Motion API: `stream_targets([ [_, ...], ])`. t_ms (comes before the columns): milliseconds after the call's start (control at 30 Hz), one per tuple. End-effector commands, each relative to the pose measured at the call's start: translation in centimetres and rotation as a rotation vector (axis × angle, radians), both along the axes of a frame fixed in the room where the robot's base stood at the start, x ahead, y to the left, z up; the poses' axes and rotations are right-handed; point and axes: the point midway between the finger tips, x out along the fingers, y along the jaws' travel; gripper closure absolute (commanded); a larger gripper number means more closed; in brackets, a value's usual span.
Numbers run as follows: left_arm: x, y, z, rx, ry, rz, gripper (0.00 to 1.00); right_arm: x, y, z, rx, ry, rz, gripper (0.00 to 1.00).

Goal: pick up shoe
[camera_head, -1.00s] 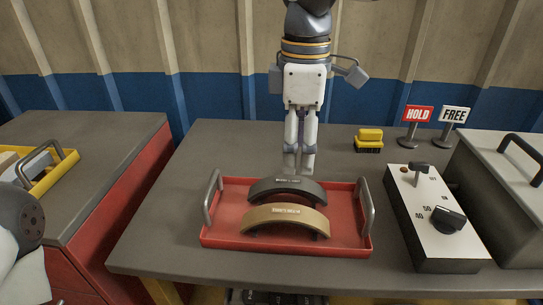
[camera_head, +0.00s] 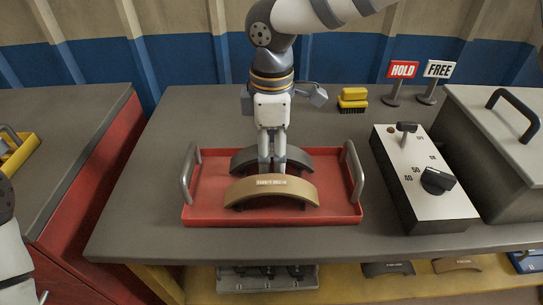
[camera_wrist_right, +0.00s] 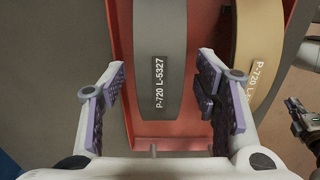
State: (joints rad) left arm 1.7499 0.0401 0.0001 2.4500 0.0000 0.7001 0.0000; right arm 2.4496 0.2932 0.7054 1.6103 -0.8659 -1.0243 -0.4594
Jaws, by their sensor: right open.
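A dark grey brake shoe (camera_head: 243,160) and a tan brake shoe (camera_head: 240,190) lie one behind the other in a red tray (camera_head: 200,212), the dark one at the back. My right gripper (camera_head: 271,166) points down over the tray, its fingers hiding the middle of the dark shoe. In the right wrist view, my open right gripper (camera_wrist_right: 160,78) has its fingers on either side of the dark shoe (camera_wrist_right: 160,52), with space at its left. The right finger is in the gap before the tan shoe (camera_wrist_right: 252,50).
The tray has upright metal handles (camera_head: 355,175) at both ends. A control box (camera_head: 425,185) with a knob and lever stands at the right, beside a grey lidded case (camera_head: 500,145). A yellow brush (camera_head: 352,98) and HOLD (camera_head: 402,70) and FREE (camera_head: 438,70) signs stand behind.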

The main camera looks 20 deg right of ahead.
Motion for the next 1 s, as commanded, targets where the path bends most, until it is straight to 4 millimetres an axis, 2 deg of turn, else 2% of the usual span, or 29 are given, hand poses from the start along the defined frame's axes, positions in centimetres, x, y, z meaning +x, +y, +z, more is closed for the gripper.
stream_targets([
  [133,0.0,0.0,0.0,0.0,-0.001,0.0,1.0,0.0,0.0,0.1,0.0,-0.001,0.0,0.46],
  [300,0.0,0.0,0.0,0.0,-0.001,0.0,1.0,0.0,0.0,0.1,0.0,-0.001,0.0,0.84],
  [367,0.0,0.0,0.0,0.0,-0.001,0.0,1.0,0.0,0.0,0.1,0.0,-0.001,0.0,0.98],
  [400,0.0,0.0,0.0,0.0,-0.001,0.0,1.0,0.0,0.0,0.1,0.0,-0.001,0.0,1.0],
  [667,0.0,0.0,0.0,0.0,-0.001,0.0,1.0,0.0,0.0,0.3,0.0,-0.002,0.0,1.0],
  [767,0.1,0.0,0.1,0.0,-0.004,0.0,1.0,0.1,0.0,1.1,-0.001,-0.005,0.0,1.0],
  [900,0.4,0.0,0.4,0.001,-0.013,0.0,1.0,0.0,0.0,3.9,0.001,-0.009,-0.001,1.0],
  [1000,1.6,0.0,1.5,0.0,-0.056,0.0,1.0,-2.2,-0.7,7.1,0.0,-0.02,0.001,1.0],
])
